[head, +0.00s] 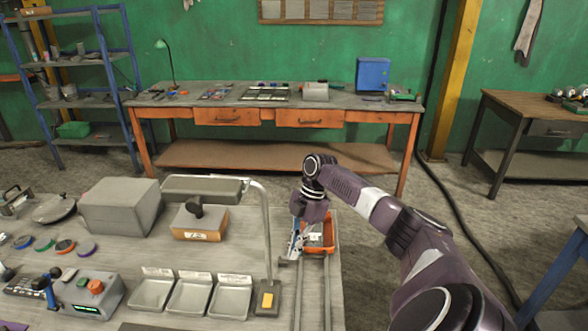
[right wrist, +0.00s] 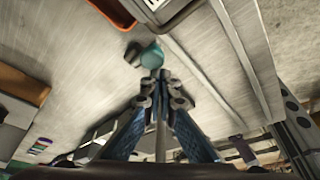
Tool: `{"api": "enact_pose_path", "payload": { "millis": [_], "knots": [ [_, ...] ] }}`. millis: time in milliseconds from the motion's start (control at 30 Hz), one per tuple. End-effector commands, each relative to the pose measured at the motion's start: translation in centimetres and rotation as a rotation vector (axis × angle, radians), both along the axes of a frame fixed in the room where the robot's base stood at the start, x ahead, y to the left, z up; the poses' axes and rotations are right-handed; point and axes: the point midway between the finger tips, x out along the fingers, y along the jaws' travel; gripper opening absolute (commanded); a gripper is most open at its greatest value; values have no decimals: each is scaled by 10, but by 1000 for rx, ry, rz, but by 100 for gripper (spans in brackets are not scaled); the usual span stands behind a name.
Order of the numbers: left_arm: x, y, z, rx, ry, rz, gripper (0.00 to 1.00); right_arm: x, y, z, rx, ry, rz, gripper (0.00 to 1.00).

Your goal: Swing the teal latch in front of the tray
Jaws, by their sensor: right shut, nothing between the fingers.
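The teal latch (right wrist: 152,56) shows in the right wrist view as a small rounded teal piece beside a dark part, just past my fingertips. I cannot tell whether the fingers touch it. In the head view I cannot make it out; my right gripper hides that area. The orange tray (head: 327,246) sits at the right end of the near bench, and its edge shows at the top of the right wrist view (right wrist: 118,12). My right gripper (head: 293,254) points down at the tray's left side. Its fingers (right wrist: 156,76) are shut and empty. My left gripper is out of view.
Two rails (head: 312,292) run along the bench in front of the tray. A lamp (head: 268,298) with a curved post stands to the left. Grey bins (head: 229,301), an orange-fronted box (head: 199,226) and a control box (head: 92,296) stand farther left.

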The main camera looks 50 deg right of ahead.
Motion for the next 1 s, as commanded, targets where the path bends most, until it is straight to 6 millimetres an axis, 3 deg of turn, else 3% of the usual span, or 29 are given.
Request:
{"api": "enact_pose_path", "payload": {
  "millis": [167,600,800,1000],
  "knots": [
    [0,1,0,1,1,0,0,0,-10,16,-9,-3,-6,0],
    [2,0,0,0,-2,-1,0,-4,-35,98,-3,-3,-1,0],
    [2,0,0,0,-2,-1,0,-5,-39,112,-1,-1,1,0],
    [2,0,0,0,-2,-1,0,-6,-40,113,-2,0,1,0]
  ]
}}
